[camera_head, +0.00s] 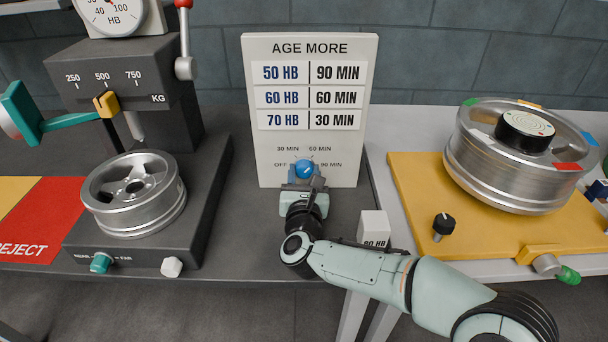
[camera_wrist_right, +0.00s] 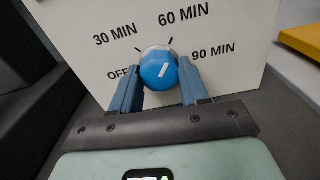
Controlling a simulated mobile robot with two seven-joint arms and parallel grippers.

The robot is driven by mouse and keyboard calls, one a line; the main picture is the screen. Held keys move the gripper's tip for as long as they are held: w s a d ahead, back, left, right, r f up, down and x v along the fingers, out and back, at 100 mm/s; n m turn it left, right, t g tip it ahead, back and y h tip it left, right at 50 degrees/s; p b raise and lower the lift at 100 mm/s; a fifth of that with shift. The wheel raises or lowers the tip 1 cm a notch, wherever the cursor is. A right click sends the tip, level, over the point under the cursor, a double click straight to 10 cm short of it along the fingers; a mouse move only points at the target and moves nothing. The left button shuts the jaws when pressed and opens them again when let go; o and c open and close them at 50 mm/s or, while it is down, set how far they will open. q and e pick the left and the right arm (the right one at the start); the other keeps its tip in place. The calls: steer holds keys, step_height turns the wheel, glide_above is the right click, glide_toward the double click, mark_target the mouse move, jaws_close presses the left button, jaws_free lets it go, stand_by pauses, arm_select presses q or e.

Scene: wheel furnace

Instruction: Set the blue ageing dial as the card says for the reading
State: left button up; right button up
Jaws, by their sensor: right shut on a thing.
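The blue ageing dial (camera_head: 305,168) sits low on the white AGE MORE card (camera_head: 272,150), among OFF, 30, 60 and 90 MIN marks. My right gripper (camera_wrist_right: 158,85) is shut on the dial, one finger on each side. In the right wrist view the dial (camera_wrist_right: 155,72) has a white line pointing up and right, roughly toward the 60 MIN tick. The card pairs 50 HB with 90 MIN, 60 HB with 60 MIN, and 70 HB with 30 MIN. The HB gauge (camera_head: 113,14) is cut off at the top; I cannot tell its reading. My left gripper is not in view.
The hardness tester (camera_head: 125,75) at left holds a silver wheel (camera_head: 133,195) beside a red REJECT area (camera_head: 45,225). A small labelled white block (camera_head: 374,228) is near my right arm. Another wheel (camera_head: 520,170) sits on a yellow base (camera_head: 415,190) at right.

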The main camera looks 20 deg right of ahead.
steer(key=o, duration=1)
steer(key=shift+o, duration=0.2)
arm_select(q)
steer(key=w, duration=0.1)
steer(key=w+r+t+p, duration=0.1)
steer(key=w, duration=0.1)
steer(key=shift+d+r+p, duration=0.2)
steer(key=shift+p, duration=0.1)
arm_select(e)
steer(key=v, duration=1.3)
steer(key=shift+s+a+r, duration=0.1)
steer(key=shift+s, duration=0.15)
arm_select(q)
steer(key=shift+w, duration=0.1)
